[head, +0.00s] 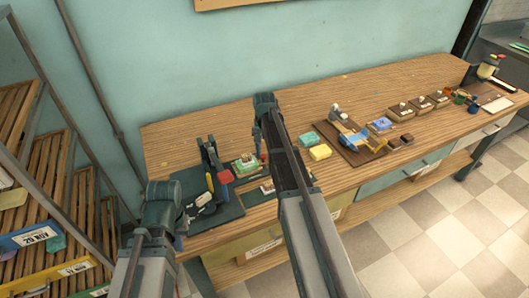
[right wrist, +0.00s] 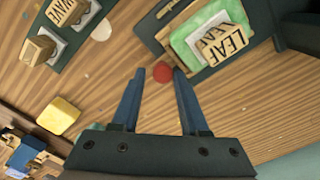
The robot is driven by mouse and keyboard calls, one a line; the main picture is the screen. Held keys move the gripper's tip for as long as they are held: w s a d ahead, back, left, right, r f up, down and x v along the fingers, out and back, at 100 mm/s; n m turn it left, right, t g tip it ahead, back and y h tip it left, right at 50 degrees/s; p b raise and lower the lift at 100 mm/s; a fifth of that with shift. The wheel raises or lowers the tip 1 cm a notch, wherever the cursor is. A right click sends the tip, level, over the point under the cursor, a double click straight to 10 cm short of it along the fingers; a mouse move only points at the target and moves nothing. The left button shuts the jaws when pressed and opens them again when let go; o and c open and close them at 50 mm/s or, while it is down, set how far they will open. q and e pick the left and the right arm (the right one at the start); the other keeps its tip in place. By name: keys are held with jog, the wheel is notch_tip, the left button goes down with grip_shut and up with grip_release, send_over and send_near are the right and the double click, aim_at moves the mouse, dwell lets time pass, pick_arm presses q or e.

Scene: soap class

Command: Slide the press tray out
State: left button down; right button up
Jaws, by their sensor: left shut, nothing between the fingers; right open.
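The green soap (head: 246,166) also shows in the head view. A red knob (right wrist: 162,72) at the tray's edge appears between the tips of my open right gripper (right wrist: 158,74); contact cannot be told. My left gripper (head: 209,184) is shut and empty beside the press.
A dark board with stamps (right wrist: 64,42), including WAVE, lies near the tray. Yellow soap (head: 319,152) and a teal block (head: 308,139) sit to the right. A brown board (head: 365,154) and several small stamps lie further right. The back of the bench is mostly clear.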

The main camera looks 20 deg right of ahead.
pick_arm(q)
notch_tip(320, 180, up, 14)
jog(key=p, duration=1.3)
jog(key=shift+f, duration=0.25)
pick_arm(e)
notch_tip(320, 180, up, 14)
jog(key=shift+f, duration=0.25)
